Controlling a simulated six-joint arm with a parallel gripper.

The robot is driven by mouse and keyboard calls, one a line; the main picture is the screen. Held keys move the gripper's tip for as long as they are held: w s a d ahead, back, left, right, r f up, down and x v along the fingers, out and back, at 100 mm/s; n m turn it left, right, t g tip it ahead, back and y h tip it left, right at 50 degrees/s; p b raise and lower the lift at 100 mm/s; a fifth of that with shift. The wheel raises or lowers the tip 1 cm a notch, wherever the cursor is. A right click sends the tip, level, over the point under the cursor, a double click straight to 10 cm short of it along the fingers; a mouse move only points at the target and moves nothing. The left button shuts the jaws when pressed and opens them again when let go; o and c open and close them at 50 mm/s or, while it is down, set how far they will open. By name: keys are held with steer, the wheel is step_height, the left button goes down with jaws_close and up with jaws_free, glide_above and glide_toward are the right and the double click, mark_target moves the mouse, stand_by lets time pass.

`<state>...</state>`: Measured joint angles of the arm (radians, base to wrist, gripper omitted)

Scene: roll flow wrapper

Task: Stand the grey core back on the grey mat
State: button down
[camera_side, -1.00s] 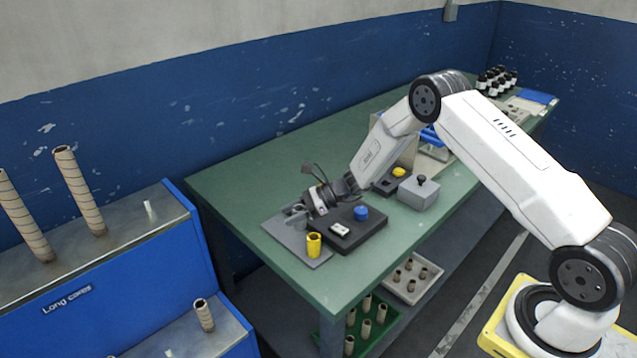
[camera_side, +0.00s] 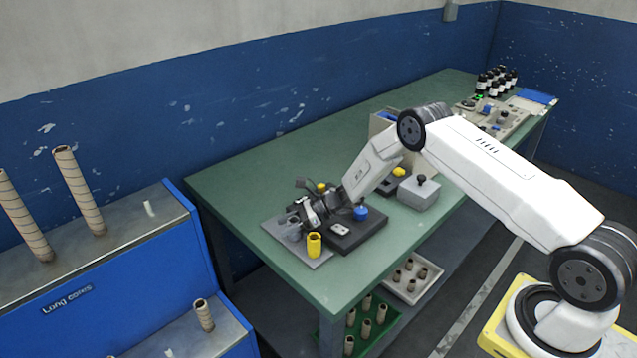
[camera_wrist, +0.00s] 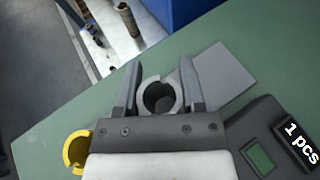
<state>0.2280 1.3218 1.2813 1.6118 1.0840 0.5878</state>
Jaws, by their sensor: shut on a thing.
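The grey core (camera_wrist: 159,97) is a short hollow tube. In the wrist view its round opening sits between the two fingers of my gripper (camera_wrist: 159,86), which is shut on it. In the side view the core (camera_side: 293,233) is upright or nearly so, over the grey mat (camera_side: 272,227), with my gripper (camera_side: 302,216) at its upper right. I cannot tell whether its base touches the mat. The bare far part of the mat (camera_wrist: 224,76) shows beyond the fingers in the wrist view.
A yellow core (camera_side: 314,245) stands on the mat close to the grey core. A dark counting scale (camera_side: 362,237) lies right of the mat; its display (camera_wrist: 298,141) reads "1 pcs". A grey box (camera_side: 418,193) stands further right. The green table behind the mat is clear.

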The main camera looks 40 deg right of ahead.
steer(key=shift+f, duration=0.4)
steer(key=shift+c, duration=1)
jaws_free()
steer(key=shift+r, duration=0.15)
steer(key=shift+d+r, duration=0.1)
steer(key=shift+d, duration=0.05)
steer(key=v, duration=1.1)
steer(key=shift+s+d, duration=0.2)
steer(key=shift+d, duration=0.05)
steer(key=shift+r, duration=0.1)
